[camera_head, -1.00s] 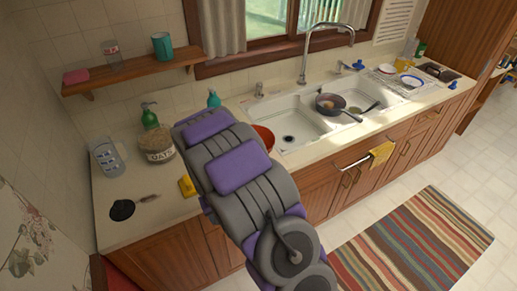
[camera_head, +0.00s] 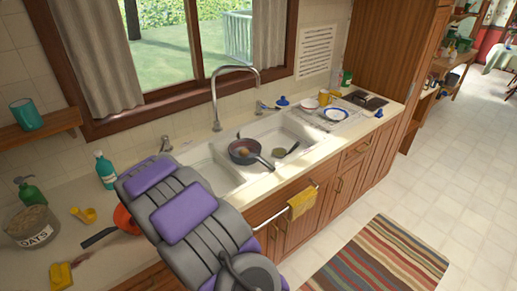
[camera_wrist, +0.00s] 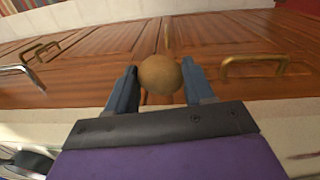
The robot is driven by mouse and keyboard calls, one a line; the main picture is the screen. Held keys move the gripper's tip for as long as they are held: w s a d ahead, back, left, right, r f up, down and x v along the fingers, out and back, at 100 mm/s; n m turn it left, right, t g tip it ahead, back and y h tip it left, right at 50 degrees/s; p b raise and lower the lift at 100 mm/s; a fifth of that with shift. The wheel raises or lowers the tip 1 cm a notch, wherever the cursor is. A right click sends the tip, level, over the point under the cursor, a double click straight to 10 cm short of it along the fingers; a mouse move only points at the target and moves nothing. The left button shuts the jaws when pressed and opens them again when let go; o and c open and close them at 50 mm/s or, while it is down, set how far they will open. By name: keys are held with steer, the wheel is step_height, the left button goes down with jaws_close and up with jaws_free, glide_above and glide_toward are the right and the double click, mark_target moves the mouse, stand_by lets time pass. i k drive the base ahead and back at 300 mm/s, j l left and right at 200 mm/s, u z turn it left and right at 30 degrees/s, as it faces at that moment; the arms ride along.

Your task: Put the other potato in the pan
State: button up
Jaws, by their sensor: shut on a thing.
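In the wrist view a round brown potato (camera_wrist: 160,74) sits between the two fingers of my gripper (camera_wrist: 161,82), which is shut on it. Wooden cabinet doors with brass handles lie behind it. In the head view the dark pan (camera_head: 246,151) rests at the sink, its handle pointing to the lower right. A small orange-brown item, perhaps a potato, shows inside the pan. My arm reaches up from the bottom of the head view, left of the pan; my gripper and the held potato are hidden there.
The double white sink (camera_head: 217,172) has a tall faucet (camera_head: 216,100). A dish rack with plates (camera_head: 335,114) is at the right. A yellow towel (camera_head: 302,202) hangs in front.

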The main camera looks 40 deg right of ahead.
mark_target(244, 163)
steer(key=l, duration=0.75)
steer(key=k+l+u, duration=0.1)
steer(key=l, duration=0.6)
steer(key=k+l+u, duration=0.1)
steer(key=l, duration=0.65)
